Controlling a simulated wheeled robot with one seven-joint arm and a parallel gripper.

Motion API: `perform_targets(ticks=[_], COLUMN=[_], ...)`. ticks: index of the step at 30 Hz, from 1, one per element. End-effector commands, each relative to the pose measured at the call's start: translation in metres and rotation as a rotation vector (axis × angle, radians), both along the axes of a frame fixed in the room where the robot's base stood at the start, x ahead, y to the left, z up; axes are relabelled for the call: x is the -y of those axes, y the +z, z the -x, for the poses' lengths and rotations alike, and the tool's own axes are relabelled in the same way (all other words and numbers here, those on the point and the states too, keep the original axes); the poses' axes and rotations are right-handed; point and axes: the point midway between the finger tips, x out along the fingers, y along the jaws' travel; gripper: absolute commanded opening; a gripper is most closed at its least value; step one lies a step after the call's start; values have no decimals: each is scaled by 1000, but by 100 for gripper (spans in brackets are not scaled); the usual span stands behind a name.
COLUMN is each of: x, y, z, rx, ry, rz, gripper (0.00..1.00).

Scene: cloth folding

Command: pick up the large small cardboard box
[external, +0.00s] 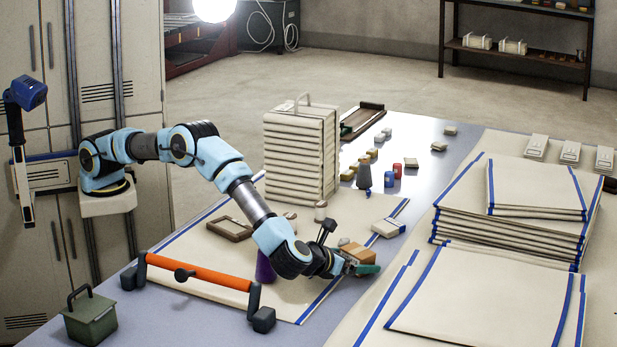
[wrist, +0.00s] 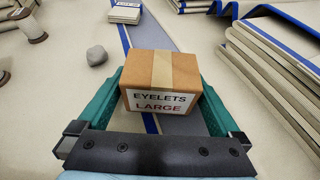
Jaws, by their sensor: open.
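A small brown cardboard box (wrist: 165,75) with a tan tape strip and a white label reading "EYELETS LARGE" shows in the wrist view. It also shows in the external view (external: 355,252), near the table's right edge beside my gripper. My gripper (wrist: 160,90) is open, with a green finger on each side of the box. The box sits between the fingers. I cannot tell whether either finger touches it. In the external view my gripper (external: 358,266) is low over the cloth, and its fingers partly hide the box.
A grey stone (wrist: 96,55) and spools (wrist: 30,24) lie to the left in the wrist view. Stacked folded cloths (external: 515,215) stand to the right. An orange-handled bar (external: 198,272) lies in front.

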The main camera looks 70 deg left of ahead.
Motion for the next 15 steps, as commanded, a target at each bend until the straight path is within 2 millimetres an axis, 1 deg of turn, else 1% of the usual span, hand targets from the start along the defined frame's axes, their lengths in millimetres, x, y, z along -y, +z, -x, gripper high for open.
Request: perform_targets(ticks=[1, 2, 15], x=[0, 0, 0], y=[0, 0, 0], z=[0, 0, 0], rx=[0, 0, 1], ry=[0, 0, 0], rz=[0, 0, 0], gripper=[98, 94, 45])
